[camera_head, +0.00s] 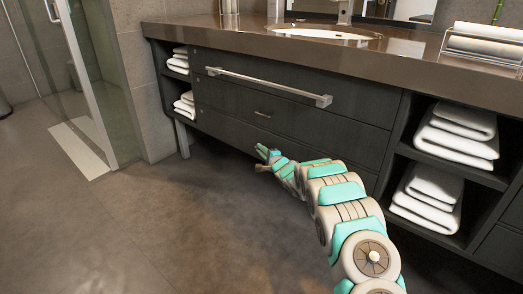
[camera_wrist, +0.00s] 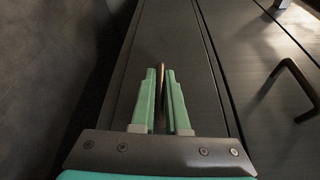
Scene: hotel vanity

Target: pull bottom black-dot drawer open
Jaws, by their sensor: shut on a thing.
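The bottom drawer (camera_head: 320,152) is the lowest dark wood front of the vanity, under the middle drawer. In the wrist view its front (camera_wrist: 185,50) fills the centre. My gripper (camera_head: 262,158) is low in front of it, and in the wrist view my gripper (camera_wrist: 161,76) is shut on a thin brownish handle (camera_wrist: 161,68) on this front. Most of the handle is hidden between the fingers. No black dot can be made out. The drawer looks flush or nearly so; I cannot tell exactly.
The middle drawer has a small handle (camera_head: 263,114), also in the wrist view (camera_wrist: 290,88). A long metal bar (camera_head: 265,84) crosses above it. Open shelves with white towels (camera_head: 455,136) stand right. A glass shower door (camera_head: 70,75) is left. The floor (camera_head: 170,220) in front is clear.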

